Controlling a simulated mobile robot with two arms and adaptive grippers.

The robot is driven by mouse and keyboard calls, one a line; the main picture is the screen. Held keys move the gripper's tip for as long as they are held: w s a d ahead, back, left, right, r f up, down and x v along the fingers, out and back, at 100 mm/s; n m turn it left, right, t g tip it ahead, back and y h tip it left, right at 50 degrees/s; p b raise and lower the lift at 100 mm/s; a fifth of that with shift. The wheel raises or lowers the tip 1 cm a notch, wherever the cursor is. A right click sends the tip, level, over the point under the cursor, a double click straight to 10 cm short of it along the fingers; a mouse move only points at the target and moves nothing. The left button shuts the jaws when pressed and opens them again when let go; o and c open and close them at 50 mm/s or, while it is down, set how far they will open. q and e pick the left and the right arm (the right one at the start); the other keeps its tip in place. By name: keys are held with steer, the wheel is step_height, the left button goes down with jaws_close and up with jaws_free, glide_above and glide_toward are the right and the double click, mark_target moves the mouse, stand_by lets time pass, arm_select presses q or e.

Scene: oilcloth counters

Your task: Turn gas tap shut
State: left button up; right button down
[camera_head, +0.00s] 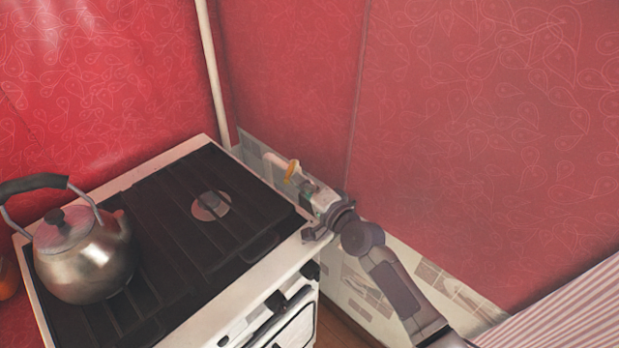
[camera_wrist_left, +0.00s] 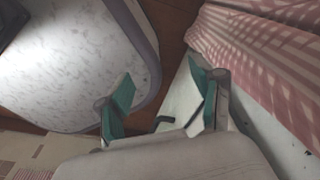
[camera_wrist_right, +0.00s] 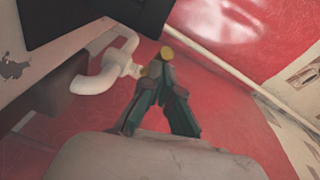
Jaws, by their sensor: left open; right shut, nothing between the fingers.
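The gas tap has a yellow handle (camera_head: 291,170) at the back right corner of the stove. In the right wrist view the handle (camera_wrist_right: 167,54) shows just past my fingertips, near the end of a bent white pipe (camera_wrist_right: 98,80). My right gripper (camera_head: 303,185) is shut and empty, with its tips close to the handle; I cannot tell whether they touch it. In the right wrist view my right gripper (camera_wrist_right: 160,70) hides part of the tap. My left gripper (camera_wrist_left: 160,85) is open and empty, away from the tap.
The stove (camera_head: 205,220) has a black grate, and a metal kettle (camera_head: 85,258) stands on its left part. A thin white pipe (camera_head: 212,70) runs up the red wall (camera_head: 470,120). A striped cloth (camera_head: 565,305) lies at the lower right.

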mark_target(284, 183)
steer(key=shift+a, duration=1.05)
steer(key=shift+w+a, duration=0.1)
steer(key=shift+a, duration=0.65)
